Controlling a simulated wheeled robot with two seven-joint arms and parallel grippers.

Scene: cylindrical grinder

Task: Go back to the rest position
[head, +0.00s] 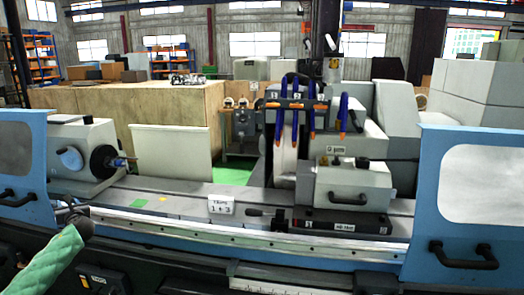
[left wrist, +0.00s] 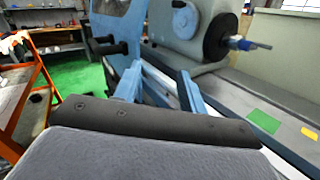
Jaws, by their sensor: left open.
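My left arm comes in at the lower left of the head view in a green sleeve. My left gripper (head: 75,212) is at its dark end, in front of the grinder's left part, and is small and hard to make out there. In the left wrist view, the left gripper (left wrist: 159,68) shows two light-blue fingers spread apart with nothing between them. The cylindrical grinder (head: 150,200) stretches across the head view. Its workhead (head: 75,155), with a dark chuck, is on the left; it also shows in the left wrist view (left wrist: 195,35). My right gripper is not in view.
Blue doors with black handles flank the grinder, one left (head: 22,160) and one right (head: 465,200). A grey tailstock unit (head: 345,185) and a white sign (head: 221,205) stand on the bed. In the left wrist view, an orange-framed rack (left wrist: 30,110) stands left beside green floor (left wrist: 85,85).

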